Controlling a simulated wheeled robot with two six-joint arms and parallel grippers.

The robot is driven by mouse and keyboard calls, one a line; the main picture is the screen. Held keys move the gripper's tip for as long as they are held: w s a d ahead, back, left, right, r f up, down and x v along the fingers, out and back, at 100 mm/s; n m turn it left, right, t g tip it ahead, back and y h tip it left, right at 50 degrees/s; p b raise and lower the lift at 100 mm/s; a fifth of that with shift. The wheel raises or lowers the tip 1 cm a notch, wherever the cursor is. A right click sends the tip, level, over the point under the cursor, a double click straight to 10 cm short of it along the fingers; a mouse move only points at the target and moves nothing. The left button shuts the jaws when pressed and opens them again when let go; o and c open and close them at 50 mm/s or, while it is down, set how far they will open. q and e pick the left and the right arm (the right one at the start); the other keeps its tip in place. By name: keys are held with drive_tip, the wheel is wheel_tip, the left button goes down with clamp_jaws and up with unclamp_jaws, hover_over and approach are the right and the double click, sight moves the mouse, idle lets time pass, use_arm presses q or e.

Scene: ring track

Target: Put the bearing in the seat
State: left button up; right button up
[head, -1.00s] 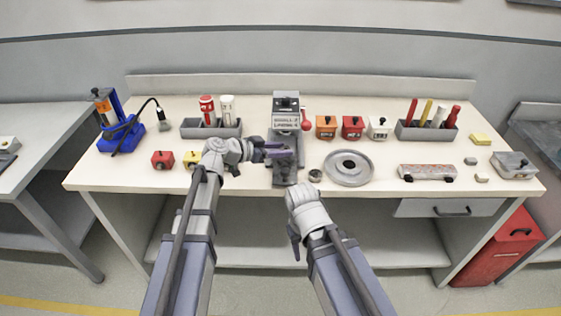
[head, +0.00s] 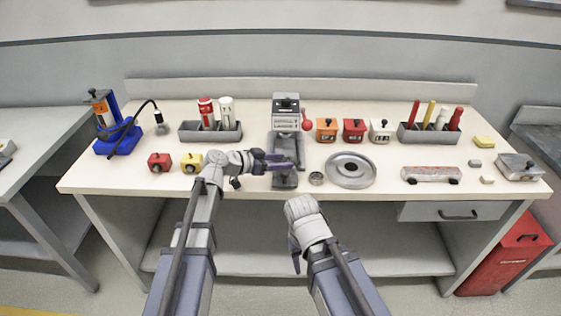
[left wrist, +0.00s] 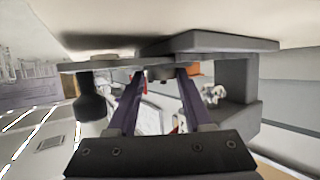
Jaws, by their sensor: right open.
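A small grey metal ring, apparently the bearing (head: 316,178), lies flat on the bench between the press and a round grey disc (head: 368,172) with a raised centre. I cannot tell for certain which part is the seat. My left gripper (head: 283,160) is at the front of the grey press (head: 286,119), left of the ring. In the left wrist view, its purple fingers (left wrist: 160,82) stand apart with no ring visible between them; grey press parts show just beyond. My right gripper (head: 296,262) is open, low in front of the bench edge, its fingers partly hidden by its wrist.
Red (head: 159,162) and yellow (head: 192,161) blocks lie left of my left gripper. Orange, red and white boxes (head: 353,130) stand right of the press. A mottled bar (head: 431,174) lies farther right.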

use_arm(q)
drive_tip(key=shift+o, duration=1.2)
drive_tip(key=shift+f, duration=0.2)
drive_tip(key=shift+a+r+p, duration=0.1)
drive_tip(key=shift+r+p, duration=0.2)
drive_tip(key=shift+a+r+p, duration=0.2)
drive_tip(key=shift+a+p, duration=0.1)
drive_tip(key=p+v, duration=0.3)
drive_tip(key=v, duration=0.6)
drive_tip(key=shift+s+a+r+p, duration=0.15)
drive_tip(key=shift+s+r+p, duration=0.05)
drive_tip(key=shift+p, duration=0.1)
drive_tip(key=shift+v, duration=0.85)
drive_tip(key=shift+f, duration=0.15)
